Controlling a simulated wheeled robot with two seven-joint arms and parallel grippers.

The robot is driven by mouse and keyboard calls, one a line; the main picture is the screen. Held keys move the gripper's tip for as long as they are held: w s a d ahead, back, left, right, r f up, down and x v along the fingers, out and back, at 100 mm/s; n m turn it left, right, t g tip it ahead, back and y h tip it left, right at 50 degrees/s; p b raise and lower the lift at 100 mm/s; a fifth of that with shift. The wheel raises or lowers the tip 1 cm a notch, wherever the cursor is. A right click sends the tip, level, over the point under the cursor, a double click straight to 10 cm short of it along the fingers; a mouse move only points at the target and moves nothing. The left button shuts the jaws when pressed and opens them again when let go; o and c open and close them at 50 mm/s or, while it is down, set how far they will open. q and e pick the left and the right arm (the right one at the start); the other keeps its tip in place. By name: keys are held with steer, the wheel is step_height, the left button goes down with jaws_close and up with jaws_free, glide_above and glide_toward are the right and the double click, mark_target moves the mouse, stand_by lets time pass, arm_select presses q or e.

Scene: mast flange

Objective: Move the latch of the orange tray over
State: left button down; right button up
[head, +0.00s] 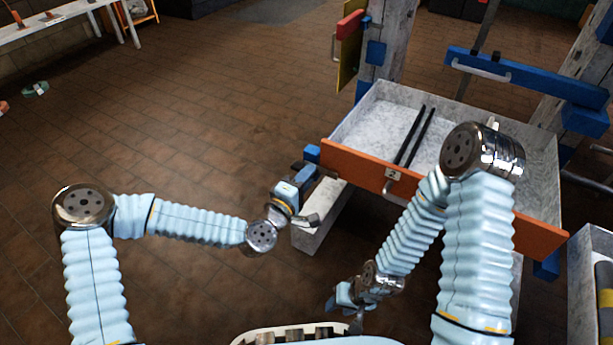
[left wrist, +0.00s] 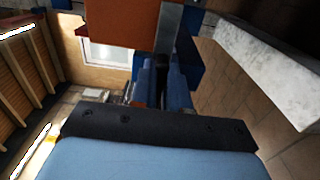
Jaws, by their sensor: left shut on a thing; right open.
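The orange tray (head: 352,167) is a pale, grey-streaked box with an orange front board. The board shows large in the left wrist view (left wrist: 122,22). The blue latch (head: 312,153) sits at the board's left end, and blue parts of it show beside the board in the left wrist view (left wrist: 190,66). My left gripper (head: 305,177) is at this end, shut on a dark part of the latch between its fingers (left wrist: 161,80). The exact grip is partly hidden by the gripper. My right gripper (head: 343,305) is open and empty, low in front of the tray.
Two dark bars (head: 415,137) lie in the tray. A blue beam with a handle (head: 525,77) is behind it, beside a pale post (head: 393,45). A pale block (head: 322,222) is below the left end.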

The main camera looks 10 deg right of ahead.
arm_select(q)
steer(key=shift+w+d+r, duration=0.1)
steer(key=shift+r, duration=0.05)
steer(key=c, duration=1.3)
jaws_free()
steer(key=shift+o, duration=0.9)
steer(key=p+v, duration=0.4)
steer(key=v, duration=0.9)
steer(key=shift+s+a, duration=0.25)
steer(key=shift+s, duration=0.1)
